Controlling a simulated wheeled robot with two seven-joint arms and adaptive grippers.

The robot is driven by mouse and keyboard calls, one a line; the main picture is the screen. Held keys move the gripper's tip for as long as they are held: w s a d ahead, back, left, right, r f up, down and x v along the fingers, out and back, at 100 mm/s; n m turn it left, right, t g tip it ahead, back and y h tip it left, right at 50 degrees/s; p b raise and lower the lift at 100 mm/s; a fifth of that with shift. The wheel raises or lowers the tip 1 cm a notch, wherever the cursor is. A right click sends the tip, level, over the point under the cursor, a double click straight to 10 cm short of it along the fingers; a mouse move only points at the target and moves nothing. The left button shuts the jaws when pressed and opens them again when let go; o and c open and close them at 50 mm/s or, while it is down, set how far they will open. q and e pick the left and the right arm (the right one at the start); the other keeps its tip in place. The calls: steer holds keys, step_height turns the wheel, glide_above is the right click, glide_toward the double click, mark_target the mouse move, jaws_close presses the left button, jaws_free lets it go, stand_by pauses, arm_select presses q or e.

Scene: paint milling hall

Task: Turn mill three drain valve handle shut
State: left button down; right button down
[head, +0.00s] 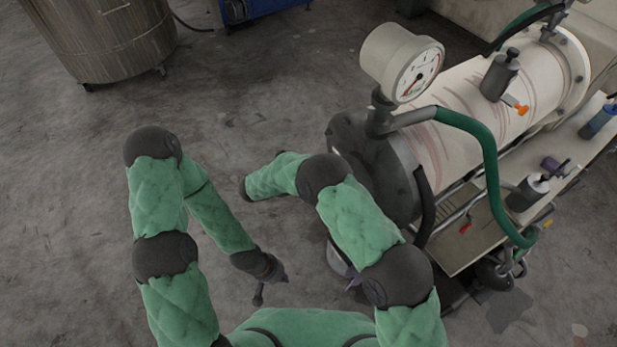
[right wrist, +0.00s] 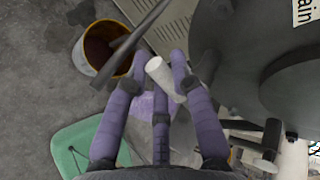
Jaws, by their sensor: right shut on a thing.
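The mill (head: 455,125) is a pale horizontal drum with red streaks and a dark round end, at the right of the head view. In the right wrist view, a dark round housing (right wrist: 235,60) carries a white label (right wrist: 306,12) ending in "ain". My right gripper (right wrist: 178,75), with purple fingers, is shut on a short pale cylindrical handle (right wrist: 160,70) beside the housing. My left gripper (head: 271,289) is open and empty above the floor, away from the mill.
A bucket (right wrist: 78,62) with a yellow rim and brown contents stands below the handle; a dark bar (right wrist: 130,42) crosses over it. A pressure gauge (head: 415,75) and green hose (head: 485,150) stick out from the mill. A metal vat (head: 110,45) stands back left. Floor between is clear.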

steer(key=shift+f+n+g, duration=0.2)
steer(key=shift+n+g, duration=0.1)
stand_by(0.4)
steer(key=c, duration=1)
jaws_free()
steer(key=v, duration=0.7)
steer(key=shift+s+a, duration=0.15)
steer(key=shift+a, duration=0.1)
steer(key=shift+a, duration=0.1)
